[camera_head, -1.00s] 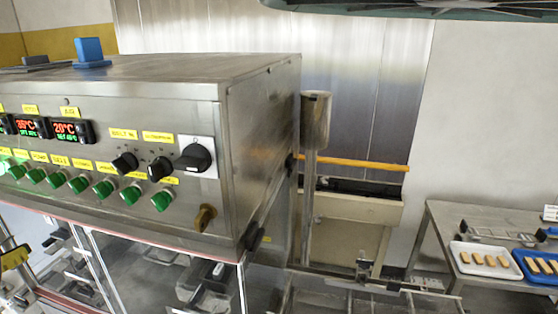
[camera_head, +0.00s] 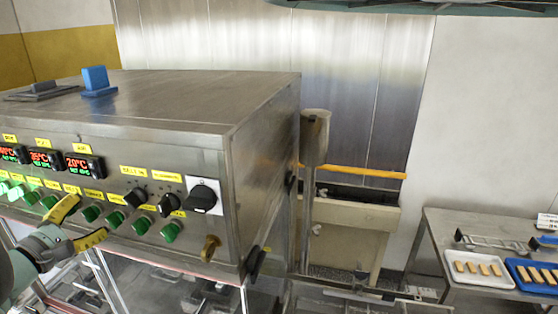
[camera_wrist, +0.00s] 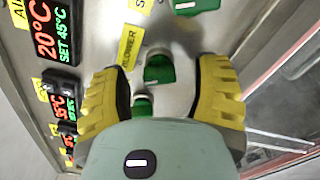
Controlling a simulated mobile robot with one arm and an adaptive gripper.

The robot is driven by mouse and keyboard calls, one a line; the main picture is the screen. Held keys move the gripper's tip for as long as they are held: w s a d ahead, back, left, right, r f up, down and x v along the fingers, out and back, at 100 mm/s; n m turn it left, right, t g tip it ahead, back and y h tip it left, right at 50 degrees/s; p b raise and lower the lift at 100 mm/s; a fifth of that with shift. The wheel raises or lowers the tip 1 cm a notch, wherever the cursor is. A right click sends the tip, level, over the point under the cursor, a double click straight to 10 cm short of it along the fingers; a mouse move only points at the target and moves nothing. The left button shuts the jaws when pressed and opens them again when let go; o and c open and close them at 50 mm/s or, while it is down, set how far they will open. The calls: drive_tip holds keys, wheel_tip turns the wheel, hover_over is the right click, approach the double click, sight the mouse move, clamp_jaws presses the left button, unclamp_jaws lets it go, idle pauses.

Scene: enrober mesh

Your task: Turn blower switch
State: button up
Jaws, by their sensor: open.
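The blower switch (camera_wrist: 158,70) is a green knob on the machine's steel front panel, beside a yellow label (camera_wrist: 127,46) reading BLOWER. In the wrist view my gripper (camera_wrist: 163,64) is open, with one ribbed yellow finger on each side of this knob. I cannot tell whether the fingers touch it. Another green knob (camera_wrist: 142,103) shows between the fingers, closer to my palm. In the head view my gripper (camera_head: 83,222) is at the lower left, in front of the row of green knobs. It hides part of that row.
More green knobs (camera_head: 170,232) continue to the right, below black knobs and a large black rotary switch (camera_head: 202,198). Red and green temperature displays (camera_head: 84,166) sit above. A brass-coloured handle (camera_head: 210,247) projects at the lower right. A table with trays (camera_head: 479,270) stands far right.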

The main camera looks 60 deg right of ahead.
drive_tip(key=shift+o, duration=0.2)
drive_tip(key=shift+d, duration=0.2)
clamp_jaws()
idle(0.4)
